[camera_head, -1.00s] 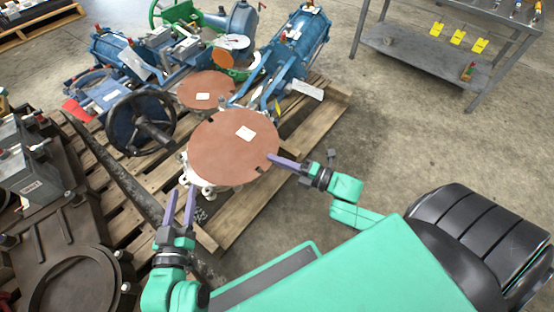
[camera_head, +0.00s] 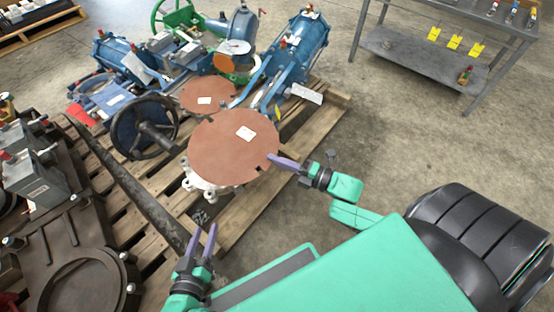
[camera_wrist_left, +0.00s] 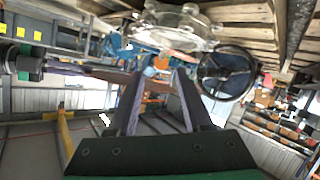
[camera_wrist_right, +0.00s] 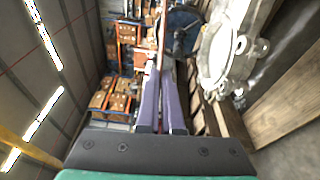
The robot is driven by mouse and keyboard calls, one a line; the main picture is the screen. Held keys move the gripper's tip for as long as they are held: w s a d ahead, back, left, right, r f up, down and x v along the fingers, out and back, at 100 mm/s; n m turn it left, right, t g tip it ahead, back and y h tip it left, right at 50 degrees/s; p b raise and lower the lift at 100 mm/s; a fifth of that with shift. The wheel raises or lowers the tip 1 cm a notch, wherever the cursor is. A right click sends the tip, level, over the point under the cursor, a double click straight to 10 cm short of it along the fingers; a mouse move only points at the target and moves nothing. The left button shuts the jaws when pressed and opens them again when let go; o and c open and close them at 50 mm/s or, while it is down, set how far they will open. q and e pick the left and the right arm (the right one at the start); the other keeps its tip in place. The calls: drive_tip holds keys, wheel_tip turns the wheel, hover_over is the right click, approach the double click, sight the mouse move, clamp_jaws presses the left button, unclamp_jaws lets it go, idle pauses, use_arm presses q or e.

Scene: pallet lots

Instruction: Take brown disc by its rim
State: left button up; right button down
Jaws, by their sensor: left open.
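The large brown disc (camera_head: 225,155), with a white label on top, appears slightly above a pale metal flange (camera_head: 208,189), over the pallet. My right gripper (camera_head: 277,159) is at the disc's right rim. In the right wrist view its purple fingers (camera_wrist_right: 163,95) are close together with the disc's thin brown edge (camera_wrist_right: 162,32) between them. My left gripper (camera_head: 203,238) is open and empty, below and left of the disc, apart from it. In the left wrist view its fingers (camera_wrist_left: 158,95) are spread, and the disc shows edge-on as a brown strip (camera_wrist_left: 108,76).
A smaller brown disc (camera_head: 212,91) lies behind, near a dark handwheel (camera_head: 124,135) and blue valves (camera_head: 302,42). Dark castings (camera_head: 60,232) and a long bar stand at left on the wooden pallet (camera_head: 252,204). A grey table stands at upper right; floor between is clear.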

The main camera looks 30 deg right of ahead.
use_arm(q)
drive_tip(key=s+a+r+m+g+y+p, duration=0.1)
drive_tip(key=a+r+g+y+p, duration=0.1)
drive_tip(key=a+r+g+p, duration=0.4)
drive_tip(key=shift+s+a+r+y+p, duration=0.2)
drive_tip(key=shift+s+r+y+p, duration=0.2)
drive_tip(key=shift+r+p, duration=0.65)
drive_tip(key=shift+f, duration=0.2)
